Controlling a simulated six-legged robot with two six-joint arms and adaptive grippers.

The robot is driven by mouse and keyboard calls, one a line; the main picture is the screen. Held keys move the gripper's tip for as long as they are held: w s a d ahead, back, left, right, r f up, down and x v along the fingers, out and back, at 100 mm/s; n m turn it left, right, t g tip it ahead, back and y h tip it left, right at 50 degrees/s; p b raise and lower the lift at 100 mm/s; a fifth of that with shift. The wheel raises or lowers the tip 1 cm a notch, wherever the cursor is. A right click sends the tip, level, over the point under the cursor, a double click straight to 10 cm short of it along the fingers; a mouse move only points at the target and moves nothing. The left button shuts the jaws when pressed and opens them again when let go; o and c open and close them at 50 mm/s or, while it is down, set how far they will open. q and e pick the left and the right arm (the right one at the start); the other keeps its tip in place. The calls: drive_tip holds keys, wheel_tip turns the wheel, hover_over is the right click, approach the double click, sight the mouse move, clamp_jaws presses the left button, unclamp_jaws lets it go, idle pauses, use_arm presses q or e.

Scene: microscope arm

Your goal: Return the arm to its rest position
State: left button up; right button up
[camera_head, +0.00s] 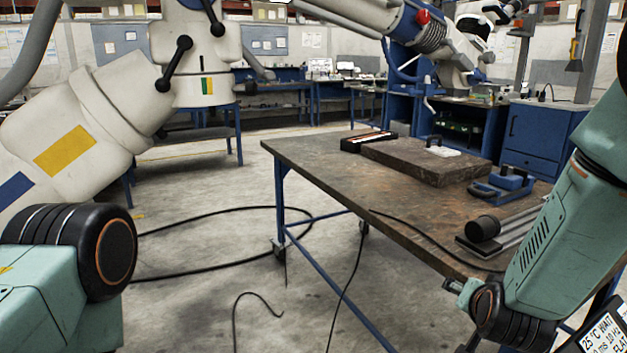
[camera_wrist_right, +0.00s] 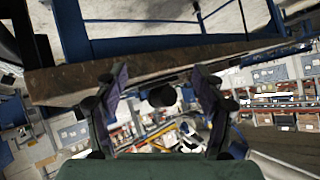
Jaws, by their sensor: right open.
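The large white jointed arm (camera_head: 100,130) spans the upper left of the head view, with yellow and blue patches and black clamp handles (camera_head: 173,64). A further white section (camera_head: 365,12) runs across the top to the microscope head (camera_head: 468,45) at upper right, above the table. In the right wrist view my right gripper (camera_wrist_right: 160,78) is open, its fingers apart. A dark round end (camera_wrist_right: 162,95) shows between the fingers; I cannot tell what it belongs to or whether it touches. My left gripper is out of view.
The brown-topped table (camera_head: 320,165) carries a stone slab (camera_head: 420,162), a black case (camera_head: 367,141), a blue tool (camera_head: 503,186) and a dark cylinder on rails (camera_head: 488,228). Black cables (camera_head: 215,268) lie on the floor. Blue benches (camera_head: 285,85) stand behind.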

drive_tip(key=s+a+f+n+g+y, duration=0.1)
drive_tip(key=s+a+f+n+g, duration=0.15)
drive_tip(key=s+f, duration=0.45)
drive_tip(key=s+a+f+n+g+y, duration=0.1)
drive_tip(key=s+a+f+n+g, duration=0.15)
drive_tip(key=s+f, duration=0.45)
drive_tip(key=s+f+n+g, duration=0.1)
drive_tip(key=s+f+g, duration=0.2)
drive_tip(key=s, duration=0.8)
drive_tip(key=s+a+f+n+g+y, duration=0.1)
drive_tip(key=s+f+g, duration=0.1)
drive_tip(key=s+f, duration=0.5)
drive_tip(key=s, duration=0.5)
drive_tip(key=shift+s+a+f+g, duration=0.25)
drive_tip(key=shift+f+g, duration=0.05)
drive_tip(key=shift+g, duration=0.1)
